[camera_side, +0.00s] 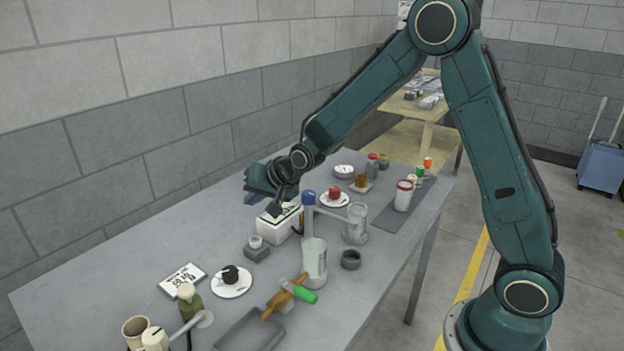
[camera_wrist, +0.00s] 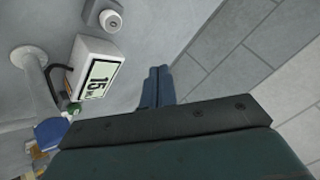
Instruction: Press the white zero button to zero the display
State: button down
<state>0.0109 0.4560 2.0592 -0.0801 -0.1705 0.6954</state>
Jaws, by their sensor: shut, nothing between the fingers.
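The white zero button (camera_side: 256,242) appears as a round white knob on a small grey block in front of the display box. It also shows at the top of the wrist view (camera_wrist: 110,19). The white box with the display (camera_side: 278,222) stands behind it. In the wrist view the display (camera_wrist: 98,82) shows dark digits that look like 15, seen sideways. My gripper (camera_side: 252,199) is above the table near the white box, up and behind the button, and apart from it. In the wrist view its fingers (camera_wrist: 157,85) are together and empty, right of the box.
A blue-topped post (camera_side: 308,199) with a side arm stands right of the box, by a clear jar (camera_side: 355,224) and a pale cylinder (camera_side: 314,262). A plate with a dark item (camera_side: 231,280) and a sign card (camera_side: 182,278) lie nearer. A wall runs behind.

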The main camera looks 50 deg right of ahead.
aim_at(259, 241)
jog(key=shift+f, duration=4.35)
jog(key=shift+f, duration=0.9)
jog(key=shift+r, duration=0.9)
jog(key=shift+r, duration=2.55)
jog(key=shift+r, duration=0.1)
